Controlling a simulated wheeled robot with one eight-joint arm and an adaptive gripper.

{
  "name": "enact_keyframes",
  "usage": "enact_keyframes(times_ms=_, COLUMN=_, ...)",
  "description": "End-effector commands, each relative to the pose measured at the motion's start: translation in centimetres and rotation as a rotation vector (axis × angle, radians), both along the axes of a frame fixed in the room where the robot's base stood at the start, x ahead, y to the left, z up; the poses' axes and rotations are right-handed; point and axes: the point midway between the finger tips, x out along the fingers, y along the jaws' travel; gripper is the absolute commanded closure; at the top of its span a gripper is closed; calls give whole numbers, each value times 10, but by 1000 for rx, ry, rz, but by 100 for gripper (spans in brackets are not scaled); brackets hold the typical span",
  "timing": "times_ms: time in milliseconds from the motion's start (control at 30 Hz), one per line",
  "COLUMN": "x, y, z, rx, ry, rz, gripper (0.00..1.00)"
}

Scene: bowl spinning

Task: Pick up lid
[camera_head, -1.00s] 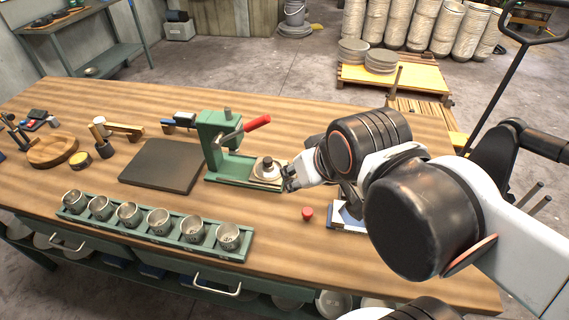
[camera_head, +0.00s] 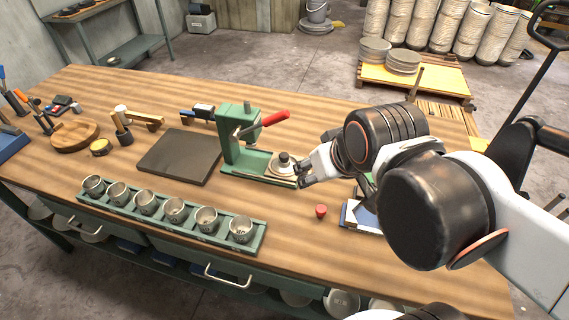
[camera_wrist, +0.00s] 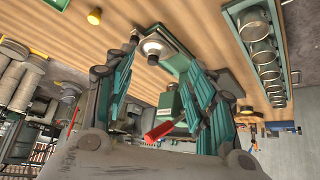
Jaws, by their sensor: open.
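The lid (camera_head: 284,160) is a small round metal piece with a dark knob. It sits on the right end of the base of a green press (camera_head: 238,150) with a red handle. In the wrist view the lid (camera_wrist: 153,47) shows between the tips of my gripper's fingers. My gripper (camera_head: 301,171) is open, close beside the lid on its right in the head view. In the wrist view my gripper (camera_wrist: 162,50) has its two green fingers spread apart. I cannot tell whether either finger touches the lid.
A green rack of metal cups (camera_head: 175,212) lies along the table's front. A dark board (camera_head: 180,156) lies left of the press. A small red piece (camera_head: 320,211) stands in front of my gripper. The wooden table (camera_head: 130,185) has bare room between rack and board.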

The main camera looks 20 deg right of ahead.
Motion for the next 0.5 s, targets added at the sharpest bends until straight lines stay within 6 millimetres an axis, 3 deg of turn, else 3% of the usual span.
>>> enact_keyframes(times_ms=267, x=37, y=-9, z=-15, rx=-85, ry=91, rz=161, gripper=50)
enact_keyframes(times_ms=500, x=71, y=-19, z=-44, rx=-152, ry=176, rz=345, gripper=50)
